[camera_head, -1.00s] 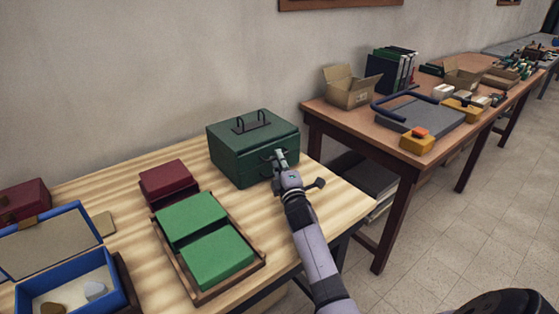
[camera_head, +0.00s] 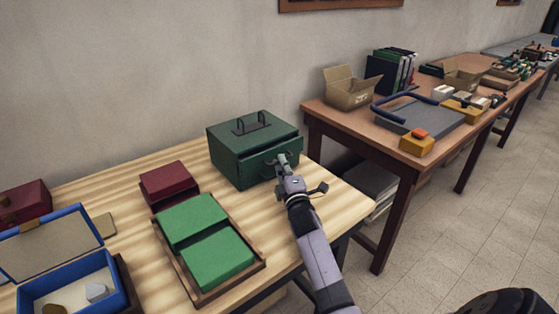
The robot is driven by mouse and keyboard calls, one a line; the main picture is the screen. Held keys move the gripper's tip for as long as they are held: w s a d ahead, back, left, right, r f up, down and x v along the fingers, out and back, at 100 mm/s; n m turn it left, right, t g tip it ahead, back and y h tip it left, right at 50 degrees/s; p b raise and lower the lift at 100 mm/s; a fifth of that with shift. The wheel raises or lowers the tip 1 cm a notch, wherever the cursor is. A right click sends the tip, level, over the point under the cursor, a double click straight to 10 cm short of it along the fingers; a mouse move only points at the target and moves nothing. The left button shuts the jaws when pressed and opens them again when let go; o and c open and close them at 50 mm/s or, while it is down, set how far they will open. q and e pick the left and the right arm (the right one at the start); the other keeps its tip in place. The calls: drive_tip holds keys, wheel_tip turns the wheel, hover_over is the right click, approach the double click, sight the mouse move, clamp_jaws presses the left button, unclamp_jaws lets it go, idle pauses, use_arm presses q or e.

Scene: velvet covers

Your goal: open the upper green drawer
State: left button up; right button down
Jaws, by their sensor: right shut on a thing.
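A dark green drawer box (camera_head: 238,152) with a carrying handle on its lid stands at the back right of the striped wooden table. Its front faces right and toward me. The upper green drawer (camera_head: 266,160) stands out a little from the box front. My right gripper (camera_head: 283,160) is at the drawer front, shut on the upper drawer's handle, which it mostly hides. The lower part of the front is partly hidden by my gripper. My left gripper is not in view.
A wooden tray (camera_head: 197,296) with two bright green blocks lies in front of the box. A dark red box (camera_head: 168,182) and an open blue box (camera_head: 65,282) are to the left. A second table (camera_head: 330,115) with cartons and binders stands at right.

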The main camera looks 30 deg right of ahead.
drive_tip(key=s+p, duration=0.1)
drive_tip(key=s, duration=0.3)
drive_tip(key=s+p, duration=0.1)
drive_tip(key=s, duration=0.3)
drive_tip(key=s+d+p, duration=0.1)
drive_tip(key=s+p, duration=0.1)
drive_tip(key=s, duration=0.2)
drive_tip(key=shift+s, duration=0.4)
drive_tip(key=shift+f, duration=0.1)
drive_tip(key=c, duration=1.7)
unclamp_jaws()
drive_tip(key=v, duration=1.2)
